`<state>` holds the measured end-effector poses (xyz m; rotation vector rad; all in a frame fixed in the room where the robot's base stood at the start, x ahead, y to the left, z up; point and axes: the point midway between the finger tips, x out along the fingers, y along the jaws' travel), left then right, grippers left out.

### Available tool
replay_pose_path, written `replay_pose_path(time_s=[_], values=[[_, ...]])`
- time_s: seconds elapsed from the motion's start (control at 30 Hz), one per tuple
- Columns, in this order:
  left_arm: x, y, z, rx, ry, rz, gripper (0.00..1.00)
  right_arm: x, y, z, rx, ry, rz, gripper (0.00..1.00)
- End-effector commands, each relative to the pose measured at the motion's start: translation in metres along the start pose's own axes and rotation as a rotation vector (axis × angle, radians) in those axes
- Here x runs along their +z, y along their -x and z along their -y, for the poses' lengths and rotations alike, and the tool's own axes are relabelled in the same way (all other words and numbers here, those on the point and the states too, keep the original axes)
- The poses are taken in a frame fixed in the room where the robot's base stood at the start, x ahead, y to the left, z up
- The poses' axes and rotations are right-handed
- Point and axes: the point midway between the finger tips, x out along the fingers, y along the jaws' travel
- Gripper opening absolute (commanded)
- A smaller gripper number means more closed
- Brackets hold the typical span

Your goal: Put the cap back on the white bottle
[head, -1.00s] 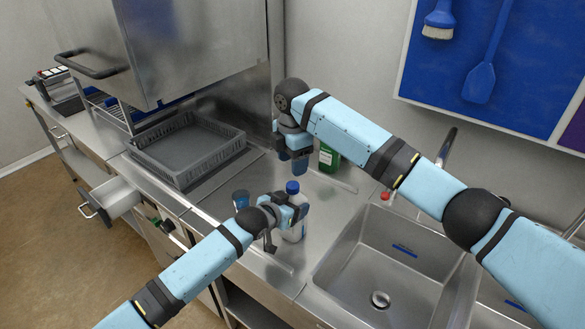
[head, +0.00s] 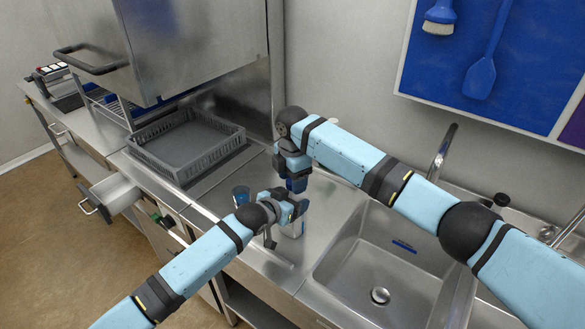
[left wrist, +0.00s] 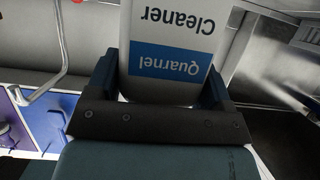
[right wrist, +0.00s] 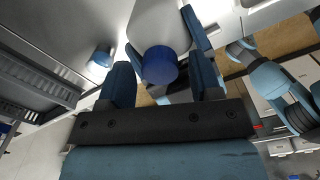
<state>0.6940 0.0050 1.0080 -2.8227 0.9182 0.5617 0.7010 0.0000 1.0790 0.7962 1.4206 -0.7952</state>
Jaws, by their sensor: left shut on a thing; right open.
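The white bottle (head: 292,231) stands upright at the counter in front of the sink's left side. Its blue-and-white label reads Quarnel Cleaner in the left wrist view (left wrist: 172,35). My left gripper (head: 297,210) is shut on the bottle's body, one finger on each side. A blue cap (right wrist: 158,66) sits at the bottle's top in the right wrist view; whether it is seated fully I cannot tell. My right gripper (head: 297,182) points down just above the bottle, open, with its fingers either side of the cap and apart from it. In the head view it hides the cap.
A blue cup (head: 241,195) stands left of the bottle, close to my left gripper. A grey dish rack (head: 185,150) lies further left. The sink (head: 385,265) with its tap (head: 440,155) is to the right. The back wall is behind my right arm.

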Motion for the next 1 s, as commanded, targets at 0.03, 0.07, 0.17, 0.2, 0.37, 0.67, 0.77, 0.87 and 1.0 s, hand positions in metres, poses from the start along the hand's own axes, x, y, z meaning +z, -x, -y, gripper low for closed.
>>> replay_pose_path(time_s=[0.03,0.07,0.17,0.2,0.37,0.67,0.77,0.87,1.0], values=[[-0.0003,0.0,0.0,0.0,0.0,-0.001,0.08,0.0,-0.0025,0.0001,-0.001,0.0,0.0,0.58],[-0.0003,0.0,0.0,0.0,0.0,-0.001,0.08,0.0,-0.0034,0.0001,-0.001,0.0,0.0,0.58],[-0.0003,0.0,0.0,0.0,0.0,-0.001,0.08,0.0,-0.0046,0.0001,-0.001,0.0,0.0,0.58],[-0.0003,0.0,0.0,0.0,0.0,-0.001,0.08,0.0,-0.0046,0.0001,-0.001,0.0,0.0,0.58],[-0.0003,0.0,0.0,0.0,0.0,-0.001,0.08,0.0,-0.0045,0.0001,0.0,0.0,0.0,0.54],[-0.0003,0.0,0.0001,0.0,0.0,-0.001,0.08,0.0,-0.0042,0.0001,0.0,0.0,0.0,0.08],[-0.0003,0.0,0.0001,0.0,0.0,-0.001,0.08,-0.0001,-0.0042,0.0001,0.0,-0.001,0.0,0.07],[-0.0003,0.0,0.0,0.0,0.0,-0.001,0.08,-0.0006,-0.0048,0.0001,0.0,-0.062,-0.001,0.07],[-0.0004,0.0,0.0,0.0,0.0,-0.001,0.08,-0.0002,-0.0046,0.0002,-0.001,-0.228,0.0,0.07]])
